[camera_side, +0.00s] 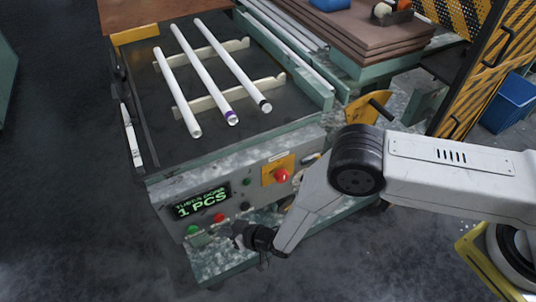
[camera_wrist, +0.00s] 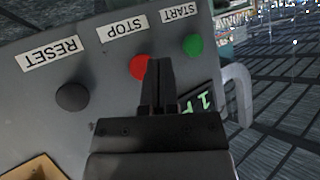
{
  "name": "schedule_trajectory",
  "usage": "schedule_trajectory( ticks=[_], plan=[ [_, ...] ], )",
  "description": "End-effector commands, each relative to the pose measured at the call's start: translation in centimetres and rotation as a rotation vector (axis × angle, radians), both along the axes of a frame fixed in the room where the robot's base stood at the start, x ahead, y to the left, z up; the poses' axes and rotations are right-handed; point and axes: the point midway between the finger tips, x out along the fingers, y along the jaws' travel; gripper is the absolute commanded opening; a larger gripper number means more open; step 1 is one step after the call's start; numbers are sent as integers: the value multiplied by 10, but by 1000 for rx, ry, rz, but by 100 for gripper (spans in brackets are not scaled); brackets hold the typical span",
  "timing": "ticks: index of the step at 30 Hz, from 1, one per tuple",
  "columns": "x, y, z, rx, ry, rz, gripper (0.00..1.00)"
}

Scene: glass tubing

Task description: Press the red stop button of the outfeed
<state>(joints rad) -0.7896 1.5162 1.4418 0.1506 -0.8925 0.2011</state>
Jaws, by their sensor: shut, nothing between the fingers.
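The red stop button (camera_wrist: 138,67) sits under the STOP label (camera_wrist: 124,29) on the grey control panel in the wrist view. It also shows in the side view (camera_side: 219,217), low on the panel front. My gripper (camera_wrist: 160,64) is shut and empty. In the wrist view its fingertips overlap the right edge of the red button; I cannot tell whether they touch it. In the side view my gripper (camera_side: 238,236) is close in front of the panel, a little below and right of the red button.
A green START button (camera_wrist: 193,45) and a black RESET button (camera_wrist: 72,97) flank the red one. A metal handle (camera_wrist: 238,92) juts out nearby. A larger red button (camera_side: 281,175) sits on a yellow plate. White tubes (camera_side: 202,72) lie on the rack above.

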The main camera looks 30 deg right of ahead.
Motion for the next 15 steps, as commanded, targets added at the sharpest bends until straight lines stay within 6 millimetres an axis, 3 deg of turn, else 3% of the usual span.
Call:
schedule_trajectory(
  ticks=[15],
  plan=[
    [-36, 0, 0, -1, 0, 2, 0]
  ],
)
